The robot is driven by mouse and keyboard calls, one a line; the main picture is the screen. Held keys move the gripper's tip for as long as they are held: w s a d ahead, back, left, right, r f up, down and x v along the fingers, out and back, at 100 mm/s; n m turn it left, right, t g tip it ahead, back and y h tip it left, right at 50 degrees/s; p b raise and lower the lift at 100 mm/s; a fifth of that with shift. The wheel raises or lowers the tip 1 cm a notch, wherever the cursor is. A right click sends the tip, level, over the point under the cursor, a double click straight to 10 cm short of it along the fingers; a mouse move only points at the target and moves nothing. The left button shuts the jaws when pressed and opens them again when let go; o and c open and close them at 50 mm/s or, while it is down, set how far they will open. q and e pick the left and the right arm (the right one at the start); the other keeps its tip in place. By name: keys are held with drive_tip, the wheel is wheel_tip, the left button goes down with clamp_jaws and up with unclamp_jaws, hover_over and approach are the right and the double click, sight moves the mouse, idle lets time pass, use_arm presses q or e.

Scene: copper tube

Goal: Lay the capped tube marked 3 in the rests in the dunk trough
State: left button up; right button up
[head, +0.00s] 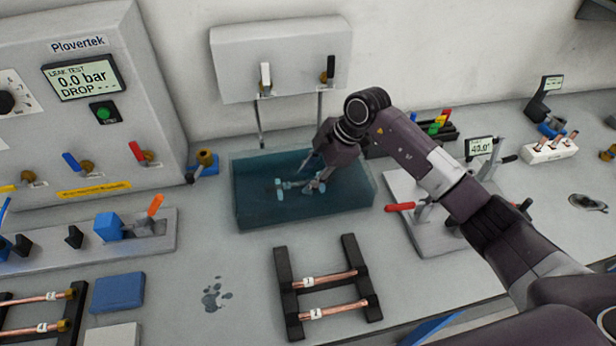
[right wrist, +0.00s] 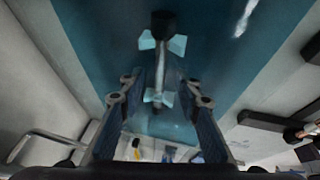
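The dunk trough (head: 305,217) is a clear blue tank in the middle of the bench. Pale cyan rests (head: 281,195) stand inside it. In the right wrist view a slim tube with a black cap (right wrist: 163,22) lies across the cyan rests (right wrist: 176,45), under the water. Its number cannot be read. My right gripper (head: 314,176) reaches down into the trough. In the right wrist view its fingers (right wrist: 160,101) are apart on either side of the tube, with a gap at each side. My left gripper is not in view.
A black rack (head: 288,297) in front of the trough holds two labelled copper tubes (head: 323,279). A leak test panel (head: 85,75) stands at left. A clamp plate with a red handle (head: 400,207) is close to the trough's right. Another tube rack (head: 75,322) is at lower left.

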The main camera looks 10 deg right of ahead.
drive_tip(key=v, duration=1.1)
drive_tip(key=shift+r, duration=0.2)
